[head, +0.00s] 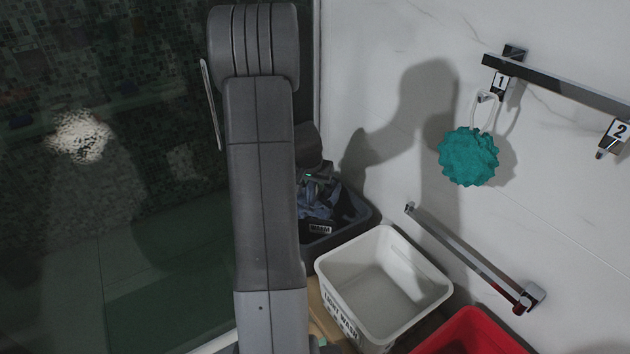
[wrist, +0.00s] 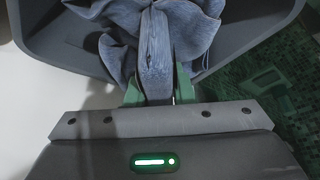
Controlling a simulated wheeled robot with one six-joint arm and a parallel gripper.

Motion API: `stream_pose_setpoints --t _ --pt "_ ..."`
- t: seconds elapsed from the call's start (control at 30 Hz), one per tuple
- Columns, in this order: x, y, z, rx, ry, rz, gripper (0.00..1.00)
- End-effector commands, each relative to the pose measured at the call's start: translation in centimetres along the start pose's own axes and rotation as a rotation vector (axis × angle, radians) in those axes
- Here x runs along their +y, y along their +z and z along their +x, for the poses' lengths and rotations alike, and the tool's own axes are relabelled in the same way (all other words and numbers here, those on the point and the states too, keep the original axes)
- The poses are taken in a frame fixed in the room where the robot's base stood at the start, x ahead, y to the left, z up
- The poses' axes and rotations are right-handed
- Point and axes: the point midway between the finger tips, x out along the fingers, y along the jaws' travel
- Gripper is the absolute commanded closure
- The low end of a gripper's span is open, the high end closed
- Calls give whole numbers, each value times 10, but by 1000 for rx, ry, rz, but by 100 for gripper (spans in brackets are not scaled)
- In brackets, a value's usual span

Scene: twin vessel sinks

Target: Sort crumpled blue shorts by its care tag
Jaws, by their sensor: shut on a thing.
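The crumpled blue shorts (wrist: 120,55) are pinched between the green fingers of my gripper (wrist: 158,85) in the wrist view. They sit within the rim of a dark grey bin (wrist: 235,50). In the head view the blue cloth (head: 318,203) shows in the dark bin (head: 345,232), whose label ends in "WASH"; the rest of the label is hidden or too small to read. My arm covers the left part of this bin. No care tag can be made out on the shorts.
A white bin (head: 385,290) labelled "LIGHT WASH" looks empty. A red bin (head: 470,335) is cut off at the bottom edge. A chrome bar (head: 475,258) and a numbered hook rail (head: 560,85) with a teal pouf (head: 468,157) are on the wall. Dark glass stands at left.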

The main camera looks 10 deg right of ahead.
Motion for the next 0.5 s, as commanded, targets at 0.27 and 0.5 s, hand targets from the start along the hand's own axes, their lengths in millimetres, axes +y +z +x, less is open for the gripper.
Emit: stream_pose_setpoints --t 0.27,0.5 --pt "0 -1 -1 1 0 0 55" --pt "0 0 0 -1 0 1 53"
